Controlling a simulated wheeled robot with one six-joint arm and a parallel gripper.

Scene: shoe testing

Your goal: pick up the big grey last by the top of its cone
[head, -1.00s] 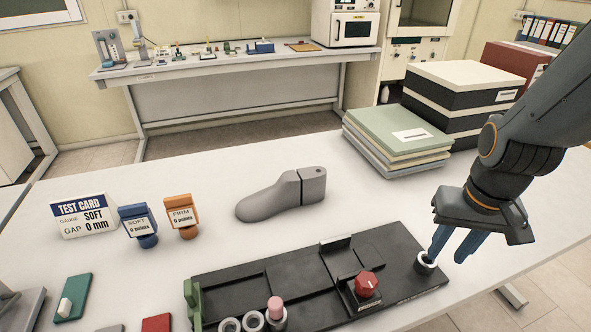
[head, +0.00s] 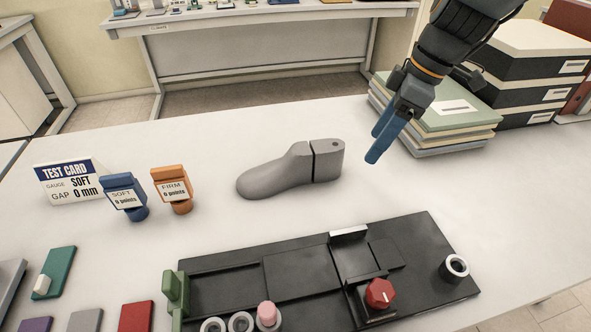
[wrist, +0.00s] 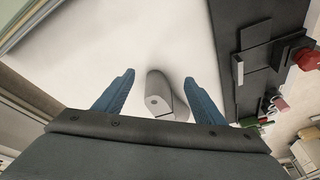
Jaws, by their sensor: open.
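The big grey last (head: 285,170) lies on the white table with its toe to the left and its cone at the right, split by a dark gap. A small hole shows on top of the cone. My gripper (head: 374,146) is open and empty, above and to the right of the cone, with its blue fingers pointing down. In the wrist view the cone of the last (wrist: 158,97) lies between the two open fingers (wrist: 163,95), nearer the middle, with clear room on both sides. Its toe part is mostly hidden there.
A black fixture (head: 310,275) with a red knob (head: 379,293) lies in front of the last. Green folders (head: 440,115) and black boxes (head: 530,65) stand at the back right. A test card (head: 70,181) and blue and orange gauges (head: 172,190) stand at the left.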

